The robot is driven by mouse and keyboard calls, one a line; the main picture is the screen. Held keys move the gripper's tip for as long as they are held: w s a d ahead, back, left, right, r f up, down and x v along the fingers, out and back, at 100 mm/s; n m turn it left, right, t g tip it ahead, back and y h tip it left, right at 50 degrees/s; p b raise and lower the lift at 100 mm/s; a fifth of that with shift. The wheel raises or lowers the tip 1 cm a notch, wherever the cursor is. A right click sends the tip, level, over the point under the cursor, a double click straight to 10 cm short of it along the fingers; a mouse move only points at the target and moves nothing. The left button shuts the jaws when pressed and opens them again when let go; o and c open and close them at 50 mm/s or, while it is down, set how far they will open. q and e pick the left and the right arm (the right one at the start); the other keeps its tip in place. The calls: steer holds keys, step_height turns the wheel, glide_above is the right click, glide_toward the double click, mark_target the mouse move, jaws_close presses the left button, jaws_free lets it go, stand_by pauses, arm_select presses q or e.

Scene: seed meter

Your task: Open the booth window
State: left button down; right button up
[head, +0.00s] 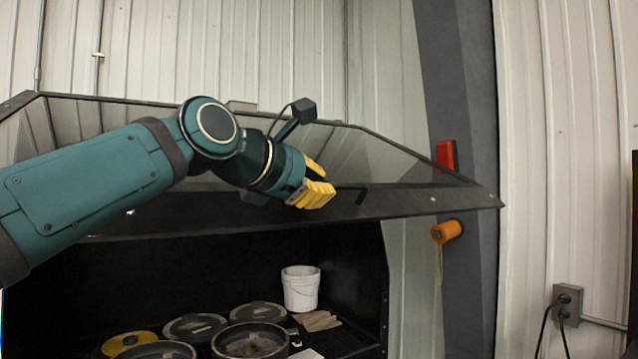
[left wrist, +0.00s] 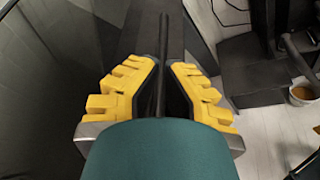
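The booth window (head: 400,203) is a dark-framed clear panel, swung up and outward above the dark booth opening. Its front frame bar runs across the head view, and the inside of the booth shows below it. A thin black handle (head: 350,188) sticks out along this bar. My left gripper (head: 322,183), with yellow fingers, is at the handle near the middle of the bar. In the left wrist view the handle (left wrist: 164,40) runs between the two fingertips, which close in on it from both sides. My right gripper is not in view.
Inside the booth are a white bucket (head: 300,288), several round dark-rimmed pans (head: 250,341), a yellow disc (head: 128,342) and brown gloves or cloth (head: 318,320). A grey post at right carries a red box (head: 446,155) and an orange spool (head: 447,231).

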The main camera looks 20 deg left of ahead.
arm_select(q)
steer(key=c, duration=1)
jaws_free()
steer(key=shift+w+a, duration=0.1)
steer(key=v, duration=1.2)
steer(key=shift+r, duration=0.1)
